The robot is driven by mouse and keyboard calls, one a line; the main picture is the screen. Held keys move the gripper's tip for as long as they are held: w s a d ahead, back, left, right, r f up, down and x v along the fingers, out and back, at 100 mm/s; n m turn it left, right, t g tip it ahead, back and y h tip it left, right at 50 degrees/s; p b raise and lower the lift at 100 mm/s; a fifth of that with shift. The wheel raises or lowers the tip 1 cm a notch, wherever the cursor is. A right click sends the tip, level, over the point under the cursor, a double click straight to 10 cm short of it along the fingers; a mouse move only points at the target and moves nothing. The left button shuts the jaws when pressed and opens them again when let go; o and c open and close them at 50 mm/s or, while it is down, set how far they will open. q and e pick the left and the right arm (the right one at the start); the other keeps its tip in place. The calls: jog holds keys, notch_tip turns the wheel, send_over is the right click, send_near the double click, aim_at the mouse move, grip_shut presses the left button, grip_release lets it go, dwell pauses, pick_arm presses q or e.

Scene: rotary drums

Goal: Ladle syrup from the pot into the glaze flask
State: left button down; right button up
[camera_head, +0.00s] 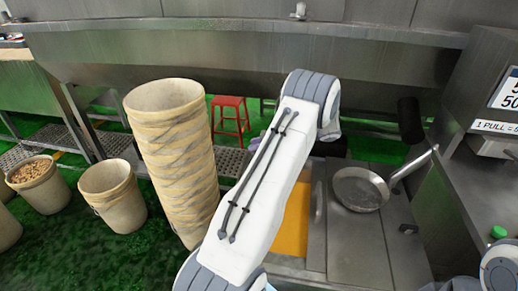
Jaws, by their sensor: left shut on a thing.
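A round steel pan (359,190), possibly the pot, sits on the metal counter right of centre. A long metal handle rises from its right side; I cannot tell whether it is the pan's own or a ladle's. My left arm comes up from the bottom and bends at the top centre. A dark part just right of the arm, probably my left gripper (333,148), is mostly hidden; its fingertips and what they hold do not show. My right gripper is not in view. I cannot make out a flask; a small green-topped item (498,232) stands at the right edge.
A tall stack of tan buckets (178,150) stands left of my arm. Separate buckets, one filled with brown pieces (31,170), stand farther left on the green floor. A red stool (230,115) is behind. An orange panel (292,225) lies left of the pan. A machine borders the right.

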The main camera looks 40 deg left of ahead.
pick_arm(q)
notch_tip(320, 180, down, 24)
jog(key=b, duration=1.6)
jog(key=shift+r, duration=0.2)
dwell(0.7)
notch_tip(320, 180, up, 23)
jog(key=p, duration=1.8)
dwell(0.6)
